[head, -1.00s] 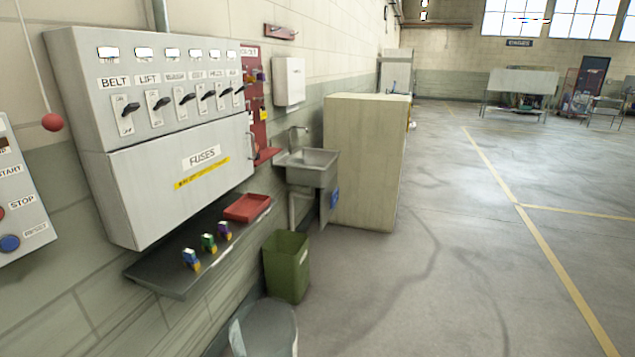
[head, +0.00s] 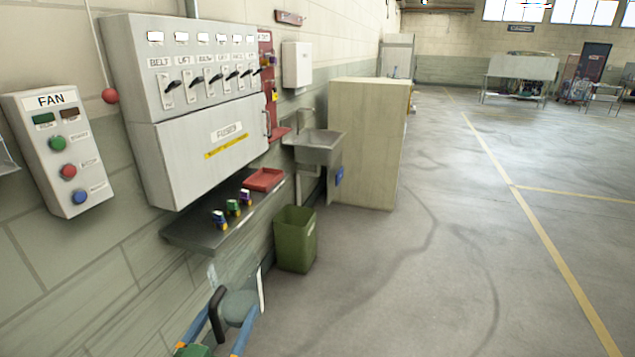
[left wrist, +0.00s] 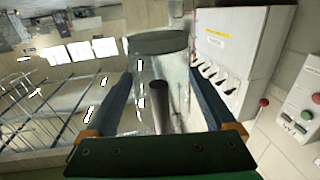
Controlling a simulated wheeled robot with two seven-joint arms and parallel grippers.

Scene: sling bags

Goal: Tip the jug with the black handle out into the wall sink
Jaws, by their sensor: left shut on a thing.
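The clear jug (head: 262,292) with the black handle (head: 217,315) is at the bottom of the head view, with something grey showing inside it. My left gripper (head: 230,318), with blue fingers, is shut on the jug at its handle side. The left wrist view shows the jug (left wrist: 145,75) and its dark handle between the fingers of the left gripper (left wrist: 160,88). The jug looks roughly upright and is well short of the wall sink (head: 318,153), a grey metal basin farther along the wall. My right gripper is not in view.
A dark shelf (head: 190,236) with small coloured plugs and a red tray (head: 265,179) juts out below the fuse cabinet (head: 200,165). A green bin (head: 296,245) stands before the sink, a beige cabinet (head: 368,145) beyond it. Open floor (head: 430,270) lies to the right.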

